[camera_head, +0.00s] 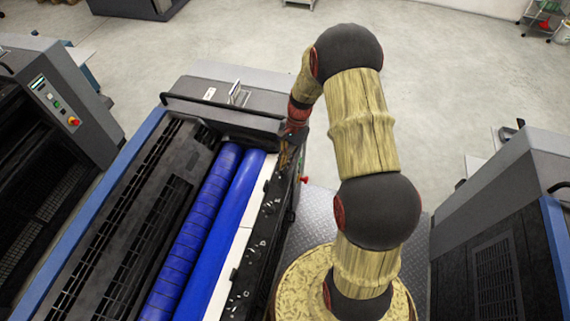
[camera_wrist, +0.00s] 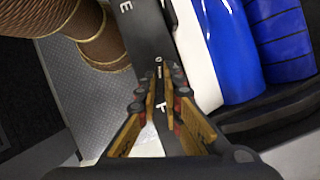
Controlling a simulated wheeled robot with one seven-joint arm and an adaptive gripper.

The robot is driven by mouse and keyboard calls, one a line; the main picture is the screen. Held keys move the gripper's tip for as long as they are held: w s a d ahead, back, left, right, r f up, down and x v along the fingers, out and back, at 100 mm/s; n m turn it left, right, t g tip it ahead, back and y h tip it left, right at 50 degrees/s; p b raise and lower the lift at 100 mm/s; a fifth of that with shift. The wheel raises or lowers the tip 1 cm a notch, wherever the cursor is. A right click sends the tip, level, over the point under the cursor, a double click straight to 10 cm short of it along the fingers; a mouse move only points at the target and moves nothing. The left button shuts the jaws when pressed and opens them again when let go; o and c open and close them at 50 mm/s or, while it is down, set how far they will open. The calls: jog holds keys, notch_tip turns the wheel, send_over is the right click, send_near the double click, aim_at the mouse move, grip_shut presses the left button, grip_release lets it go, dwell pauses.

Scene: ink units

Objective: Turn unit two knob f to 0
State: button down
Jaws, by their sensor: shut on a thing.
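The black knob rail (camera_head: 262,215) of the ink unit runs along the right side of the blue rollers. It carries several small dark knobs and white marks. In the wrist view the rail (camera_wrist: 143,30) shows a letter E at the top and small white marks between my fingers. My gripper (camera_wrist: 159,88) reaches down onto the rail, its fingers close together and shut on a knob, which is mostly hidden between them. I take it for knob f, but its pointer and setting cannot be read. In the head view my gripper (camera_head: 287,150) is at the rail's far end.
Blue rollers (camera_head: 205,220) and a white strip (camera_head: 232,250) lie left of the rail. A red button (camera_head: 304,180) sticks out on the unit's right side. Another grey unit (camera_head: 510,220) stands on the right, past a metal floor plate (camera_head: 325,215).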

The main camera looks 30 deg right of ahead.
jog(key=shift+n, duration=0.3)
dwell(0.4)
jog(key=c, duration=2.1)
grip_release()
jog(key=shift+o, duration=0.9)
jog(key=v, duration=1.2)
jog(key=shift+w, duration=0.15)
